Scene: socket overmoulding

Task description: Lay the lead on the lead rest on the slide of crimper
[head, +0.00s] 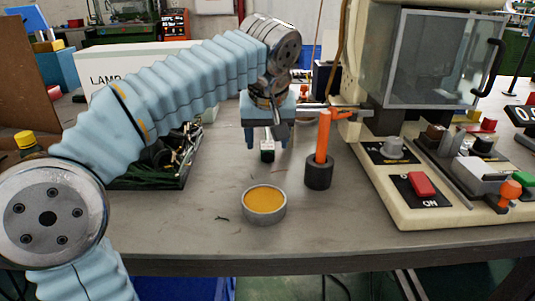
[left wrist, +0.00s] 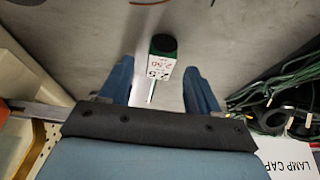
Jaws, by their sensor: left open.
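My left gripper (head: 267,140) points down over the table, its blue fingers apart. It also shows in the left wrist view (left wrist: 155,90). A small dark green piece with a white printed label (left wrist: 160,62) lies in line with the gap between the fingers; it shows below the gripper in the head view (head: 267,154). I cannot tell its height or whether it touches a finger. Green leads (left wrist: 285,88) lie bundled in a dark tray (head: 150,184) beside the gripper. The cream crimping machine (head: 450,208) stands at right; its lead rest cannot be made out. My right gripper is out of view.
A round tin of amber material (head: 265,204) stands near the table's front. An orange tool (head: 323,138) stands in a dark holder (head: 319,172) between gripper and machine. A white box marked LAMP (head: 125,62) stands behind my arm.

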